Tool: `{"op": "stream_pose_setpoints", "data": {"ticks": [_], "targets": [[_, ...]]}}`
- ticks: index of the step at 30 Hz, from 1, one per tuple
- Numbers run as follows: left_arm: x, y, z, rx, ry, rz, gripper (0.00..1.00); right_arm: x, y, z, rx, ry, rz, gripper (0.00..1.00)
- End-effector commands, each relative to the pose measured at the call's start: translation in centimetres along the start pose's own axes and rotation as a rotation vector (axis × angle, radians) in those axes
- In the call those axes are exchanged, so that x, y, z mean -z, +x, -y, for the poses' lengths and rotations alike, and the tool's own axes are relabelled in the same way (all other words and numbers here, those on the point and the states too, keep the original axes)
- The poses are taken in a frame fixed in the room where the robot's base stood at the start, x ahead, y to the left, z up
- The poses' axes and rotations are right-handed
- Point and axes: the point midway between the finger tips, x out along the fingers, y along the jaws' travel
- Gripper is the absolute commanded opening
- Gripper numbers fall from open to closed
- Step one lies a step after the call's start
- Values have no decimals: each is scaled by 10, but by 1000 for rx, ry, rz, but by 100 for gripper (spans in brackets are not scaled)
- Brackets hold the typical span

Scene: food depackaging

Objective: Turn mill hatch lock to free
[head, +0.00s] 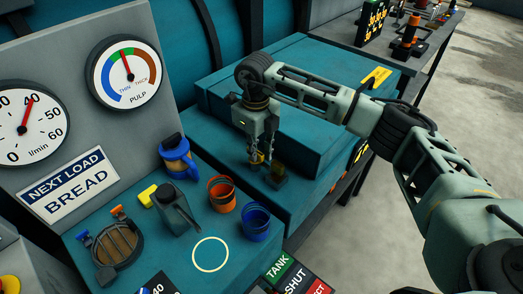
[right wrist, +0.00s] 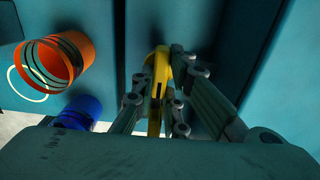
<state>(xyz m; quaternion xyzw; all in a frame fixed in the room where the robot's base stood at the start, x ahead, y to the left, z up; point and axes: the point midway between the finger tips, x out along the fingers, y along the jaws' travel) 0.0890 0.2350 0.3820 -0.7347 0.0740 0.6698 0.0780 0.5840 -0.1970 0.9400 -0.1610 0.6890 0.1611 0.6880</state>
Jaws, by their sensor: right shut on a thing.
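My right gripper (head: 257,163) reaches down to the edge of a teal machine housing (head: 230,90), which I take to be the mill. It is shut on a yellow lock handle (right wrist: 155,112). In the right wrist view the handle stands between the fingers (right wrist: 160,98), against a teal surface. In the head view the fingers mostly hide the handle, and a small dark block (head: 276,176) shows beside them. I cannot read which position the lock is in. My left gripper is not in view.
An orange cup (head: 222,196) and a blue cup (head: 256,224) stand left of the gripper. A blue jug (head: 176,160), a grey can (head: 178,212) and a round slatted fitting (head: 118,245) are farther left. A pale ring (head: 210,254) marks a clear spot.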

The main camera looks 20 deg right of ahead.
Motion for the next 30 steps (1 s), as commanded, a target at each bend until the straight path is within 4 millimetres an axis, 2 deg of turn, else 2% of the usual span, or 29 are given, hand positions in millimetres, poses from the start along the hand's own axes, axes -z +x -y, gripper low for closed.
{"op": "stream_pose_setpoints", "data": {"ticks": [13, 14, 20, 30], "targets": [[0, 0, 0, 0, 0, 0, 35, -2, -2, 0, 2, 12, 4, 0], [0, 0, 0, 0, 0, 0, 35, -2, -2, 0, 2, 12, 4, 14], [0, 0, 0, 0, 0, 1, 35, -2, -1, 0, 1, 10, 3, 31], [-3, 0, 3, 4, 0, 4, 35, -2, -3, -1, 1, 7, 2, 31]]}}
